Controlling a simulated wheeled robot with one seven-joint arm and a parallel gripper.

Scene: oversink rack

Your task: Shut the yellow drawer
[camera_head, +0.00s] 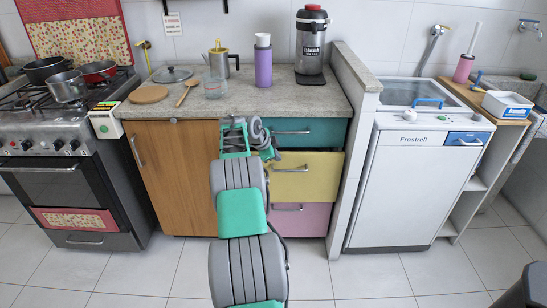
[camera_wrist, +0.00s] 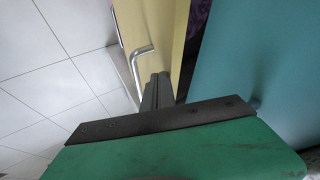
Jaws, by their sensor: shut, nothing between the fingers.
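The yellow drawer (camera_head: 318,180) is the middle one of three and stands partly open, its front out past the drawers above and below. Its metal handle (camera_head: 290,169) is on the front. In the wrist view, the yellow front (camera_wrist: 168,28) and the bent handle (camera_wrist: 136,62) are close to my gripper (camera_wrist: 158,80). My gripper is shut and empty, its fingertips near the yellow front, right of the handle. I cannot tell whether they touch it. In the head view, my arm hides the fingertips and the drawer's left part.
The teal drawer (camera_head: 325,132) above and the pink drawer (camera_head: 312,222) below look closed. A wooden cabinet door (camera_head: 180,190) is to the left. A pale partition (camera_head: 355,170) stands close on the right. The tiled floor (camera_head: 150,275) in front is clear.

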